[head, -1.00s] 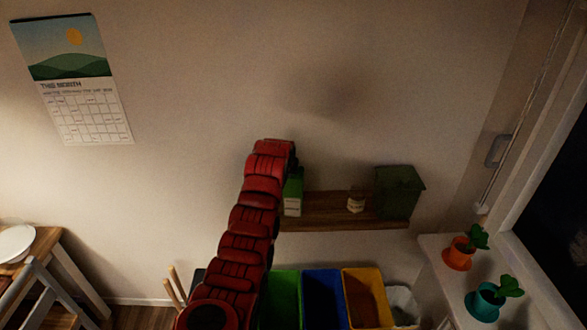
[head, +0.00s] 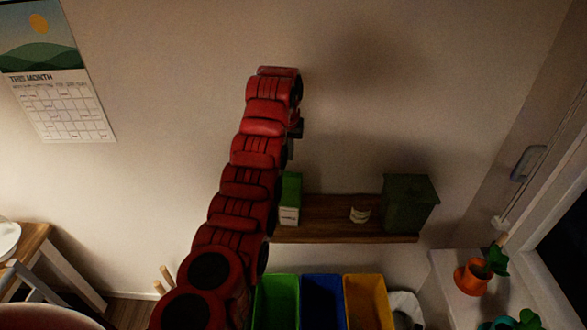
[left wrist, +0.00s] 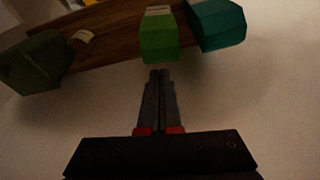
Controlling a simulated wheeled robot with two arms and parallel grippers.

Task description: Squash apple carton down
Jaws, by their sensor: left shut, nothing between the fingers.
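A green carton (head: 290,198) with a white lower label stands upright on the wooden wall shelf (head: 330,222), partly hidden by my left arm in the head view. I cannot read its label or tell whether it is the apple one. It also shows in the left wrist view (left wrist: 159,40). My left gripper shows as dark parts above the carton in the head view. In the left wrist view its fingers (left wrist: 160,72) are shut together and empty, with the tips just short of the carton's near end in the picture. I cannot tell whether they touch. My right gripper is not in view.
A teal carton (left wrist: 217,24) stands beside the green one in the wrist view. A small pale jar (head: 360,214) and a dark green box (head: 409,204) are farther right on the shelf. Green (head: 276,300), blue (head: 323,300) and yellow (head: 366,300) bins stand below.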

